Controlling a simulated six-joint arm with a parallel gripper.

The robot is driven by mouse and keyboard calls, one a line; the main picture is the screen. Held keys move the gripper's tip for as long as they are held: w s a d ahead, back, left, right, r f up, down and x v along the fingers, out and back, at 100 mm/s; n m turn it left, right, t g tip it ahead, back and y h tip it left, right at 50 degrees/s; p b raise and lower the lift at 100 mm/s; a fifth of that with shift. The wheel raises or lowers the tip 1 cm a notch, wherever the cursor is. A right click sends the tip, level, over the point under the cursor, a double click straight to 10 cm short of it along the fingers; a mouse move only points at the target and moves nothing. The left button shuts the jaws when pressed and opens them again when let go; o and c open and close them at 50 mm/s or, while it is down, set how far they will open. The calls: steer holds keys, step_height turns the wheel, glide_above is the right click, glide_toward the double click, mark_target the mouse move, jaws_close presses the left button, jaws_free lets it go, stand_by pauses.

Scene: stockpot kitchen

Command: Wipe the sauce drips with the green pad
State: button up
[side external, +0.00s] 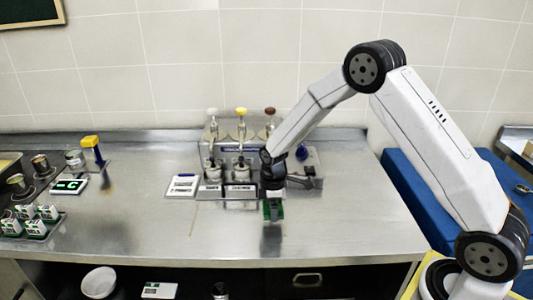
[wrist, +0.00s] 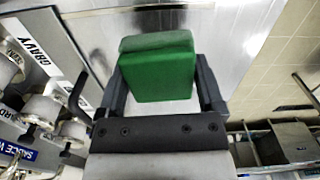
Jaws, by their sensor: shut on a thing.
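My gripper (side external: 272,200) is low over the steel counter, in front of the sauce pump stand. It is shut on the green pad (wrist: 165,75), which sits between the two dark fingers in the wrist view. The pad also shows below the wrist in the side external view (side external: 267,212). I cannot tell whether the pad touches the counter. A faint thin brownish streak (side external: 192,222) lies on the counter left of the gripper; I cannot tell if it is sauce. No other drips are clear, and the counter under the pad is hidden.
The pump stand (side external: 225,135), with white, yellow and brown pump tops, is close behind my gripper. A white label card (side external: 183,186) lies left of it. Small pots and cards crowd the far left. The counter (side external: 150,225) is clear at front and right.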

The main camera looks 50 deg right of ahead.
steer(key=shift+r, duration=2.3)
